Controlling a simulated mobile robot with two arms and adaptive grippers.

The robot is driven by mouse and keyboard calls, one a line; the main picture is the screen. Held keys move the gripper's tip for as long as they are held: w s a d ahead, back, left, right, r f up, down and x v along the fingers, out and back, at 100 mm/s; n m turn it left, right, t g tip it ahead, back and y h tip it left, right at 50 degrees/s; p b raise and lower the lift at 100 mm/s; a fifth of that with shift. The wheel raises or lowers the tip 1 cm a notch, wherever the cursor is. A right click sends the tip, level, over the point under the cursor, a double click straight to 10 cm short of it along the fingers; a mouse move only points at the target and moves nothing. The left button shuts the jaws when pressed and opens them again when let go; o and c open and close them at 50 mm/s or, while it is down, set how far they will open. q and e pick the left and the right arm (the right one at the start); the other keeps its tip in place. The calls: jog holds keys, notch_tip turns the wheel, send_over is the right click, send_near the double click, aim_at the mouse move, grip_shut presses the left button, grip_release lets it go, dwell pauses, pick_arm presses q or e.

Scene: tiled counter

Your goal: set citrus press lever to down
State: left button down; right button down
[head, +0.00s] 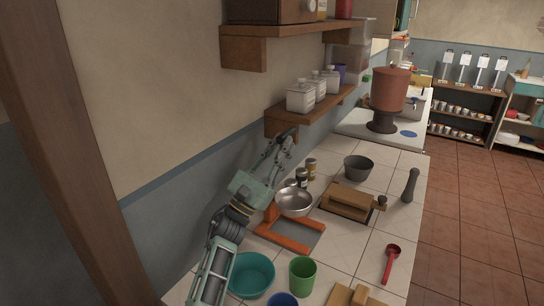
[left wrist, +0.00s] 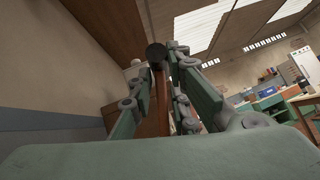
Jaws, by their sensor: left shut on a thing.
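The citrus press (head: 290,241) stands on the tiled counter, with an orange U-shaped base and a short orange upright at its left. A metal bowl (head: 294,203) shows just above the base. My left gripper (head: 284,143) is raised above and behind the press, near the wall and just under the lower shelf. In the left wrist view an orange-brown bar with a black round knob (left wrist: 157,53), seemingly the press lever, stands between the fingers, and the gripper is shut on it. The lever is hidden in the head view. My right gripper is not in view.
The lower wooden shelf (head: 278,124) with white canisters (head: 301,98) is close to the gripper. Around the press are a teal bowl (head: 252,274), a green cup (head: 302,274), small jars (head: 311,168), a wooden box (head: 348,201) and a red scoop (head: 391,258).

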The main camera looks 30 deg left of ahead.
pick_arm(q)
jog(key=shift+d+f+m+g+h+b, duration=0.2)
jog(key=shift+d+m+g+h+b, duration=0.15)
jog(key=shift+m+h, duration=0.35)
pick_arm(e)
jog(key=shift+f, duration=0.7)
pick_arm(q)
jog(key=c, duration=1.9)
grip_release()
jog(key=shift+r, duration=0.1)
jog(key=shift+c, duration=0.2)
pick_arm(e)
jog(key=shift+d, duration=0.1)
pick_arm(q)
jog(key=v, duration=0.7)
jog(key=shift+s+f, duration=0.2)
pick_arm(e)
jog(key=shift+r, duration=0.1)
